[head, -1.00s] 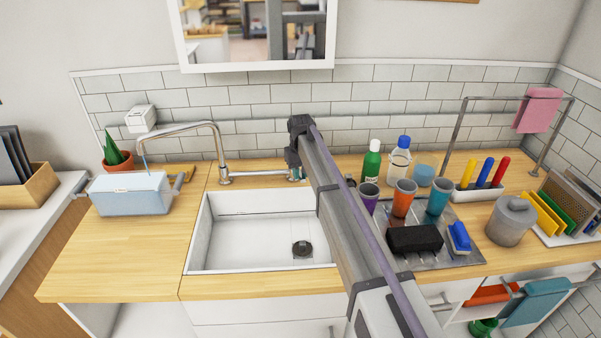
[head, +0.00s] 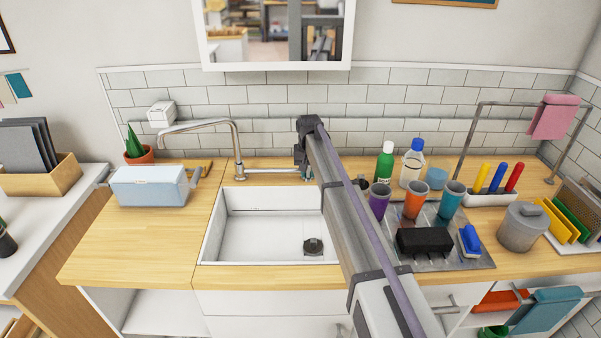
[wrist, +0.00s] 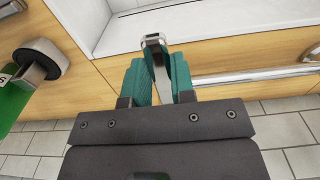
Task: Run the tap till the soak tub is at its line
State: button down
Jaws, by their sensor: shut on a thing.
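The tap (head: 238,152) stands behind the white sink, its long spout swung left so that its end is above the back of the soak tub. No water stream shows at the spout now. The soak tub (head: 150,188), a pale blue box with side handles, stands on the wooden counter left of the sink. Its water level and line cannot be made out. My gripper (head: 308,174) is at the right end of the tap's base bar. In the wrist view, its teal fingers (wrist: 157,66) are shut on a silver tap lever (wrist: 154,44).
The empty-looking sink (head: 262,228) lies left of my arm. A potted plant (head: 137,150) stands behind the tub. The counter front-left is clear.

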aim_at(308, 173)
jog(key=c, duration=1)
grip_release()
jog(key=shift+o, duration=0.2)
notch_tip(308, 173, up, 11)
jog(key=p, duration=1)
jog(key=shift+p, duration=0.4)
jog(key=shift+f, duration=0.1)
jog(key=s+d+f+b, duration=0.1)
jog(key=s+d, duration=0.3)
jog(key=s, duration=0.9)
jog(key=s+d+f+b, duration=0.2)
jog(key=s+d, duration=0.2)
jog(key=s, duration=0.9)
jog(key=s+d+f+b, duration=0.1)
jog(key=s+d, duration=0.3)
jog(key=s, duration=1)
jog(key=shift+d+f+b, duration=0.3)
jog(key=shift+d, duration=0.05)
